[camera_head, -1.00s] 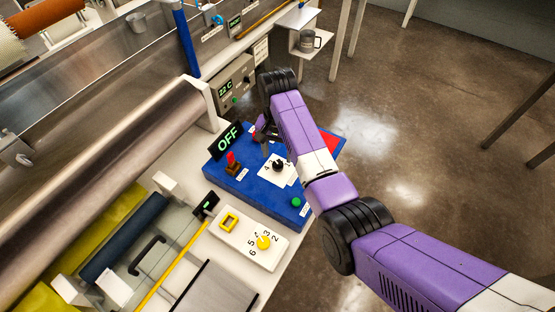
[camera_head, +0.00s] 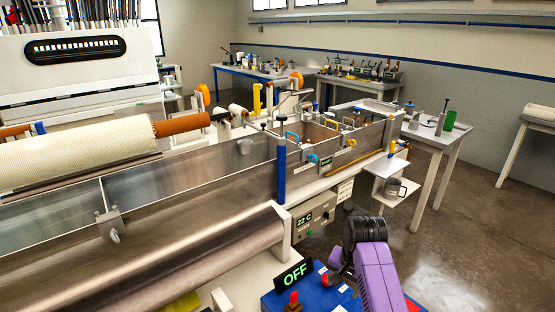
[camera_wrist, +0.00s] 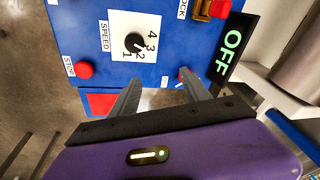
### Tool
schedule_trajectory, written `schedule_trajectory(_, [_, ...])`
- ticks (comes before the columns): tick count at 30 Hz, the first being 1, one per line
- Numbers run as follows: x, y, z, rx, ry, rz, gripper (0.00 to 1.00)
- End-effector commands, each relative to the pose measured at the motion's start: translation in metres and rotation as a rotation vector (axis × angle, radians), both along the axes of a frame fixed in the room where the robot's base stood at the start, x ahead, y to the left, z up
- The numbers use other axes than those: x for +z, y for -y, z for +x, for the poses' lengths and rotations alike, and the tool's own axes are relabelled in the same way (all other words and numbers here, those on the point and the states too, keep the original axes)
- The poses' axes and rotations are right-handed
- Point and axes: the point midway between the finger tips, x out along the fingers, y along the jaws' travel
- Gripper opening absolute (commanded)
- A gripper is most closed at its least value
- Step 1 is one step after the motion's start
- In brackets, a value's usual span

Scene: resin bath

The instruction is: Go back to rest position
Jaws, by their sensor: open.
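My gripper (camera_wrist: 160,84) is open and empty, its two dark fingers pointing at the blue control box (camera_wrist: 100,18) in the wrist view. The box carries a black SPEED knob (camera_wrist: 134,42) on a white dial, a red STOP button (camera_wrist: 85,69) and a green OFF display (camera_wrist: 232,40). In the head view my purple arm reaches up from the bottom edge, and my gripper (camera_head: 338,272) is small and partly hidden near the box (camera_head: 330,298). The OFF display (camera_head: 294,275) stands left of it. Most of the box is cut off below.
A long metal bath (camera_head: 180,195) with a roller (camera_head: 200,262) in front fills the left. A temperature unit (camera_head: 313,214) reads 22 C. A small shelf with a grey mug (camera_head: 392,188) is near my arm. Open floor (camera_head: 470,240) lies at right, with tables behind.

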Motion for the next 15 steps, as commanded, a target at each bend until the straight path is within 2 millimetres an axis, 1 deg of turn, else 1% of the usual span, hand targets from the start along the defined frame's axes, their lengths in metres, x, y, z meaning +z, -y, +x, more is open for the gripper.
schedule_trajectory(1, [0.015,0.0,0.019,0.022,0.09,-0.007,0.55])
schedule_trajectory(3, [0.025,0.001,0.038,0.057,0.209,-0.022,0.55])
schedule_trajectory(6, [0.03,0.003,0.051,0.105,0.364,-0.053,0.55])
schedule_trajectory(8, [0.03,0.005,0.052,0.135,0.454,-0.076,0.55])
schedule_trajectory(11, [0.028,0.007,0.046,0.179,0.591,-0.118,0.55])
schedule_trajectory(14, [0.026,0.009,0.029,0.219,0.714,-0.163,0.55])
schedule_trajectory(15, [0.025,0.009,0.019,0.234,0.759,-0.181,0.55])
